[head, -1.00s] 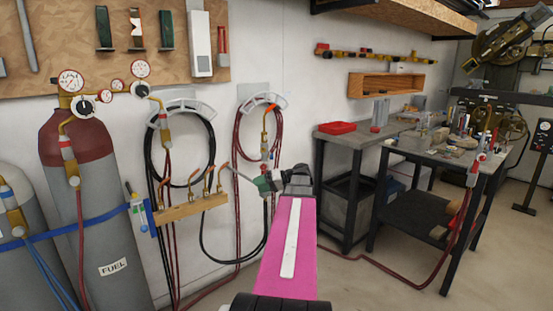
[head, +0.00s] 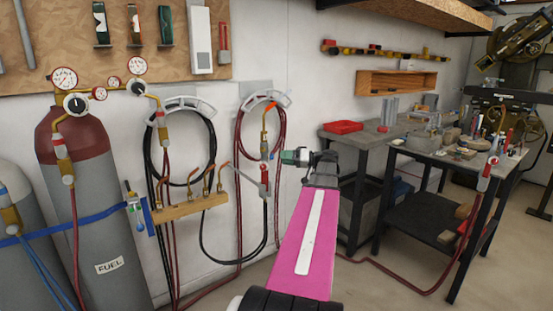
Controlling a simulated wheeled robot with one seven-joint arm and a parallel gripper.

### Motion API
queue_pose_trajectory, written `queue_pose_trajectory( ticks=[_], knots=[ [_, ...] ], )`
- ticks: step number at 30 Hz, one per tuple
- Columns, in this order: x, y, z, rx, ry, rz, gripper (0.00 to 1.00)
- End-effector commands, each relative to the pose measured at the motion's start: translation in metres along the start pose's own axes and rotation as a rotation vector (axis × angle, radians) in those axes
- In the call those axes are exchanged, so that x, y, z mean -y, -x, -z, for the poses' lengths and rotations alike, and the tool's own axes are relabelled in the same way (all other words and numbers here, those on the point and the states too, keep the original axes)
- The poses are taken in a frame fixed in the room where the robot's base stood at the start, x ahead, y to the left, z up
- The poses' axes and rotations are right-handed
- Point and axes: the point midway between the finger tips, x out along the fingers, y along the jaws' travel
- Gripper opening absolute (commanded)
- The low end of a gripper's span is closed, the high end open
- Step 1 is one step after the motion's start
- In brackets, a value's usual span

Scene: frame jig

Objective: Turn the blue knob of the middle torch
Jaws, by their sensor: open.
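A wooden rack (head: 190,208) on the wall holds several torches with copper tips (head: 208,182). One more long copper neck (head: 243,174) slants down to a grey body with a red end (head: 265,182), just right of the rack.
Coiled hoses (head: 238,135) hang on the wall behind. The fuel cylinder (head: 85,220) with gauges stands at left, held by a blue strap (head: 90,223). The workbench (head: 440,157) stands at right.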

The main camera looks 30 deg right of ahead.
Motion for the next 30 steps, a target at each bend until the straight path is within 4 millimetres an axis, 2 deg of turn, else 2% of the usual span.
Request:
queue_pose_trajectory(
  ticks=[3,9,20,22,25,30],
  knots=[
    [0.0,-0.019,-0.001,0.001,0.0,0.001,0.54],
    [0.0,-0.037,0.0,0.001,-0.001,0.0,0.54],
    [0.0,-0.042,0.0,0.0,-0.001,-0.001,0.54],
    [0.0,-0.042,0.0,0.0,-0.001,-0.001,0.38],
    [0.0,-0.041,0.0,0.0,-0.001,-0.001,0.05],
    [0.0,-0.041,0.0,0.0,-0.002,-0.001,0.04]
  ],
)
